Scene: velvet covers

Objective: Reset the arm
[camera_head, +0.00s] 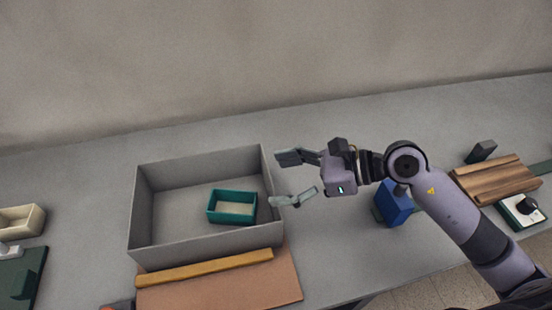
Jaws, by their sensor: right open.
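My right gripper (294,179) is open with its two fingers spread apart and nothing between them. It points left and is over the right wall of a large grey open box (165,198). My right arm reaches in from the lower right. A small teal box (232,222) with a pale inside sits in the right part of the grey box, left of the lower finger. My left gripper is not in view.
A yellow-brown bar (205,267) lies on a brown board (225,291) before the grey box. A blue block (394,204) stands beneath my right arm. A wooden board (497,179) and dial device (521,210) are right. A beige tray (20,219) is left.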

